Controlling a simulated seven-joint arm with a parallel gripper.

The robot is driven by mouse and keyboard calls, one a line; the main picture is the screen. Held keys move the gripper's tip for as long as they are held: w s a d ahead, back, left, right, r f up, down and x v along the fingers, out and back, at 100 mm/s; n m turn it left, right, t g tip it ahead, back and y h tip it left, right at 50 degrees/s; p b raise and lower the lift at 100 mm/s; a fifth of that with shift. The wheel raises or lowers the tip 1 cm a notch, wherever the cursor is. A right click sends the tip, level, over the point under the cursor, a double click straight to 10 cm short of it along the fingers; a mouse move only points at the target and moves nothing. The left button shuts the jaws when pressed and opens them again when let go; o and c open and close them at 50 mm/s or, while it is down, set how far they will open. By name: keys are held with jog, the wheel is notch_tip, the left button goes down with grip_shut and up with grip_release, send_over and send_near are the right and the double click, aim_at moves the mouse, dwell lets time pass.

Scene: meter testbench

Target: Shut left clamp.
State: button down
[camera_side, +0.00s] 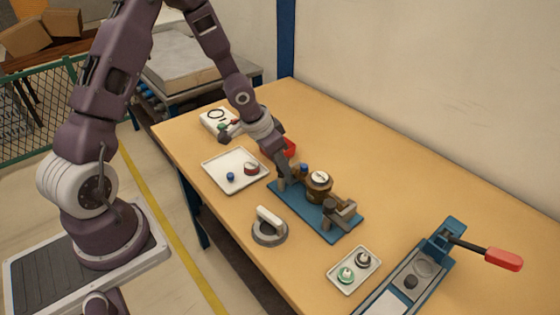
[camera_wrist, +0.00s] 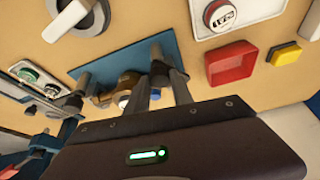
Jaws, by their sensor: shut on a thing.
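The blue testbench plate (camera_side: 310,218) lies mid-table with a brass meter (camera_side: 319,184) upright on it. A grey clamp (camera_side: 341,214) stands at its right end. The left clamp (camera_side: 281,185) is at the other end, mostly hidden by my gripper (camera_side: 286,172), which points down there. In the wrist view, my gripper (camera_wrist: 163,75) has its fingers close together over the plate (camera_wrist: 118,57), shut on a part of the left clamp. The exact part held is hidden. The brass meter (camera_wrist: 126,84) is just left of the fingers, partly covered by my gripper body.
A white tray (camera_side: 215,166) with small parts and a red tray (camera_wrist: 229,63) are near the gripper. A grey round fixture with a white handle (camera_side: 269,218) stands in front. A small tray (camera_side: 342,284) and a blue press (camera_side: 443,240) with a red lever are at right.

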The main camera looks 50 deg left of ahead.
jog(key=m+h, duration=0.1)
jog(key=m, duration=0.2)
jog(key=shift+a, duration=0.15)
jog(key=shift+m+g+h, duration=0.6)
jog(key=shift+m+h, duration=0.2)
jog(key=shift+m, duration=1.3)
jog(key=c, duration=1.1)
grip_release()
jog(key=shift+w, duration=0.1)
jog(key=v, duration=0.7)
